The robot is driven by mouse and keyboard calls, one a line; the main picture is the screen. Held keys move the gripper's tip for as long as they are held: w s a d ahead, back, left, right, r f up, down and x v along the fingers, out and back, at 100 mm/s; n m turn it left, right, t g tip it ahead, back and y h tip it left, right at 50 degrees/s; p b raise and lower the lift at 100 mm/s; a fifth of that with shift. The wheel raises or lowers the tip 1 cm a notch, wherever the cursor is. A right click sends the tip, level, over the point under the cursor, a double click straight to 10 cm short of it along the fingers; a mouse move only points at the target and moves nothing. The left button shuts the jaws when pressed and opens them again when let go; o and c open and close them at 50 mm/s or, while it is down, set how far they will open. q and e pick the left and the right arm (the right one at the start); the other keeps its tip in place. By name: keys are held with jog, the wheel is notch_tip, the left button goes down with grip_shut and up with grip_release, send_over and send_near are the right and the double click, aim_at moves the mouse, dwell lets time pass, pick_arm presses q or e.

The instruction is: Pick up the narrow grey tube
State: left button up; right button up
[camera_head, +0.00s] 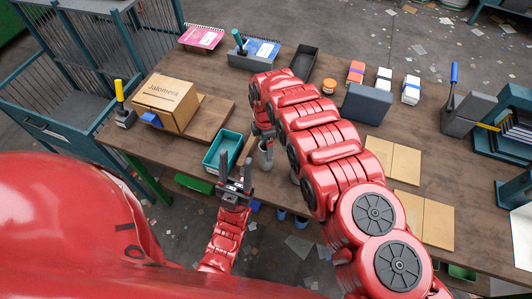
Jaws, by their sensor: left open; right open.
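A narrow grey tube (266,159) stands near the front edge of the table, left of the middle. My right gripper (264,138) points down just above it, its jaws open. I cannot tell whether the fingers touch the tube. My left gripper (235,172) is open and empty, with its fingers upward, at the front of the table, left of the tube. Another greyish thing is mostly hidden behind my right arm, so I cannot tell what it is.
A teal tray (222,152) lies beside my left gripper. A cardboard box (167,103) stands at the left. A dark grey block (366,103) and tan boards (403,163) lie right of my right arm. Notebooks and small boxes line the back edge.

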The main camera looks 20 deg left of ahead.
jog(key=shift+f, duration=0.25)
grip_shut()
dwell(0.3)
